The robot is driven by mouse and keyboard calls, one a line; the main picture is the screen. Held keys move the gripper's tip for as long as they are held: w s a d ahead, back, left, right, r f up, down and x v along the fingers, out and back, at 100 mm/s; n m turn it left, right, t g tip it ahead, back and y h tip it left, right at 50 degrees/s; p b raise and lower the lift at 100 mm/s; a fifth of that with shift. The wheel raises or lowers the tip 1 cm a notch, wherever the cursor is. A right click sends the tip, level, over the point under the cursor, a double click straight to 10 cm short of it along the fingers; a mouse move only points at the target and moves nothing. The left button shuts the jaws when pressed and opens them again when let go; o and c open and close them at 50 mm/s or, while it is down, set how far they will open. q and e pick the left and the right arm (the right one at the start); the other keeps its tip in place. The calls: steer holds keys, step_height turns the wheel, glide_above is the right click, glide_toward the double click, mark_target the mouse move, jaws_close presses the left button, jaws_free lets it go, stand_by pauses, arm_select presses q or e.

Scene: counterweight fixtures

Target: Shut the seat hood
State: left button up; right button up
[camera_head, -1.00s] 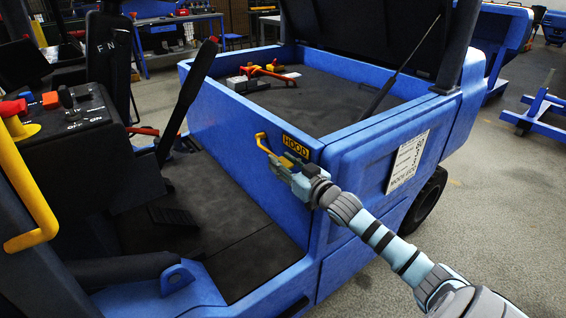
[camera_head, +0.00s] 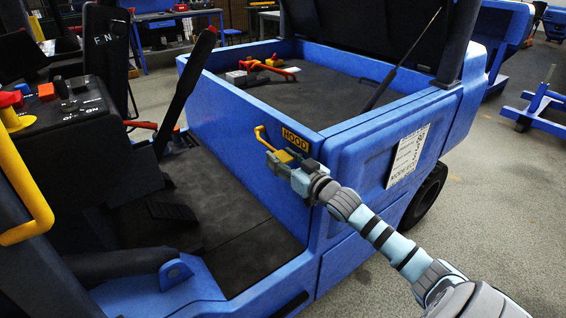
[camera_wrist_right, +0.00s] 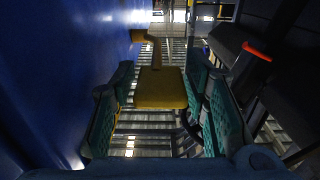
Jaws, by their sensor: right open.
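The seat hood (camera_head: 365,35) is a dark panel standing raised at the back of the blue truck body (camera_head: 345,140) in the head view. A thin strut (camera_head: 402,62) runs from it to the open bay. A yellow latch handle (camera_head: 263,138) sits on the body's side beside the HOOD label (camera_head: 296,139). My right gripper (camera_head: 278,160) is at the handle's lower end. In the right wrist view the handle's yellow block (camera_wrist_right: 160,88) lies between the spread teal fingers, with gaps on both sides. Contact is not visible. My left gripper is out of view.
The open bay (camera_head: 340,98) holds red and yellow parts (camera_head: 268,66). A control console (camera_head: 65,115), a yellow grab bar (camera_head: 30,195) and a black lever (camera_head: 187,90) stand at the left. The floor at the right (camera_head: 500,220) is clear near the truck.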

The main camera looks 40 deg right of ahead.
step_height(320, 180, up, 9)
steer(key=shift+f, duration=0.2)
steer(key=shift+f, duration=0.1)
